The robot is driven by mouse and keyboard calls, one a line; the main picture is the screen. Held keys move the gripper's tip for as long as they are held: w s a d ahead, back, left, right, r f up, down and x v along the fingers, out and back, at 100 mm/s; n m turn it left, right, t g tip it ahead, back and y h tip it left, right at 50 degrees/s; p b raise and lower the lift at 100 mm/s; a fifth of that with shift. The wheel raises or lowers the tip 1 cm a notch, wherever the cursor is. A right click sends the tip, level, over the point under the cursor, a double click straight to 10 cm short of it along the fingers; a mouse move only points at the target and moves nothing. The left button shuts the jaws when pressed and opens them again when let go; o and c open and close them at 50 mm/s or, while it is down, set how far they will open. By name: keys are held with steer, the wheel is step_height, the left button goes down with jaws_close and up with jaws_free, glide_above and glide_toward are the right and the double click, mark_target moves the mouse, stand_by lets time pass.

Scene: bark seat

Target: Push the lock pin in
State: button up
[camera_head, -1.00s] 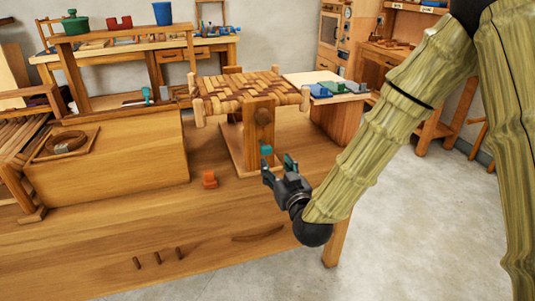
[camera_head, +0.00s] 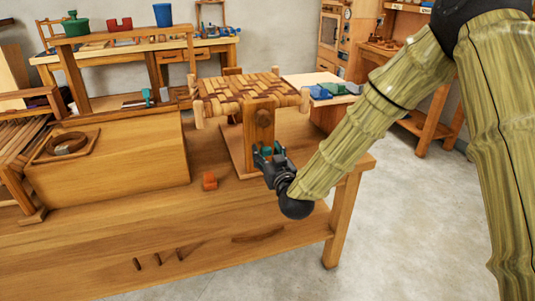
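A woven-seat stool (camera_head: 250,93) stands on the workbench, with a wooden post (camera_head: 258,122) under its seat. A small teal piece, which looks like the lock pin (camera_head: 267,151), shows low at the front of the post. My gripper (camera_head: 269,156) is right in front of the post at the pin's height. Its dark fingers with green pads look spread, one on each side of the pin. I cannot tell whether they touch it. The gripper hides the lower post and how deep the pin sits.
A wooden box with a ring in a tray (camera_head: 68,143) stands at the left. Blue and green pieces (camera_head: 330,90) sit on a pale board behind right.

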mark_target(267, 153)
jaws_close()
steer(key=shift+x, duration=1.4)
steer(key=shift+c, duration=1.8)
jaws_free()
steer(key=shift+d+r, duration=0.1)
steer(key=shift+r, duration=0.05)
steer(key=o, duration=0.4)
steer(key=shift+w, duration=0.1)
steer(key=v, duration=1.2)
